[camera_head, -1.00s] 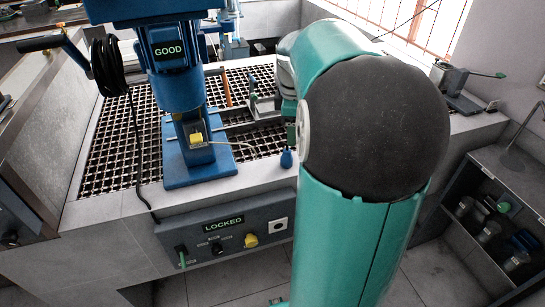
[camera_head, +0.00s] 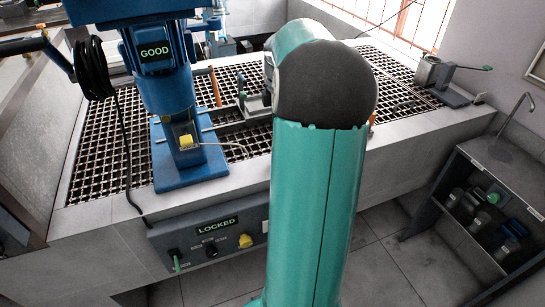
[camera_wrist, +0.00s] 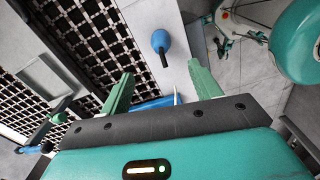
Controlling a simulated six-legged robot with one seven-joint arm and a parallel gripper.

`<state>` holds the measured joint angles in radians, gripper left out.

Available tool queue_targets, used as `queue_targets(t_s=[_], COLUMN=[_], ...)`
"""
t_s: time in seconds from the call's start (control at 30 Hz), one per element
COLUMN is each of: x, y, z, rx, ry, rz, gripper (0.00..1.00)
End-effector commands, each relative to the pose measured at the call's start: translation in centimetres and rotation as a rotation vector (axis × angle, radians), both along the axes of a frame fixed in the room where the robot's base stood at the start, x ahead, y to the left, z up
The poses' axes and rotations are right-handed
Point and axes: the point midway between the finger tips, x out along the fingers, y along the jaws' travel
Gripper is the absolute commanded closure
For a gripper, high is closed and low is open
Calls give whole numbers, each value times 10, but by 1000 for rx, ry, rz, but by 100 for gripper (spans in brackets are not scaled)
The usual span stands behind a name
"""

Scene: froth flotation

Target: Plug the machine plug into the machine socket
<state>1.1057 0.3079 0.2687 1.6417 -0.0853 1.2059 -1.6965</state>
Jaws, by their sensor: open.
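The machine plug cannot be identified for certain. A black cable (camera_head: 125,150) runs from a coil (camera_head: 94,70) down to the bench-front panel (camera_head: 203,243), where a green handle-like part (camera_head: 176,262) shows at the left. A yellow block (camera_head: 186,141) with a pale cord sits on the blue machine's base. A pale plate edge (camera_head: 265,226) at the panel's right end is mostly hidden by my arm; I cannot tell whether it is the machine socket. My gripper (camera_wrist: 163,86) is open, with nothing clearly held between its green fingers. My arm hides it in the head view.
The panel reads LOCKED and carries a yellow knob (camera_head: 245,241). The blue machine (camera_head: 168,90) reads GOOD and stands on a bench grating (camera_head: 100,165). A blue bulb (camera_wrist: 161,42) lies beyond my fingers. A shelf unit (camera_head: 500,190) stands at right; floor between is open.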

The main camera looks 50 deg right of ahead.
Motion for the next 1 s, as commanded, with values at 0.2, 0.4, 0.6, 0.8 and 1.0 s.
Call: queue_targets(t_s=[0.2, 0.4, 0.6, 0.8, 1.0], x=[-2, -1, 0, 2, 2], y=[-1, 0, 1, 1, 1], z=[0, -25, -64, -84, -85], rx=[-1, 1, 1, -1, -2], ry=[0, 1, 2, 0, -1], rz=[-4, -3, -1, 0, -1], gripper=[37, 37, 37, 37, 37])
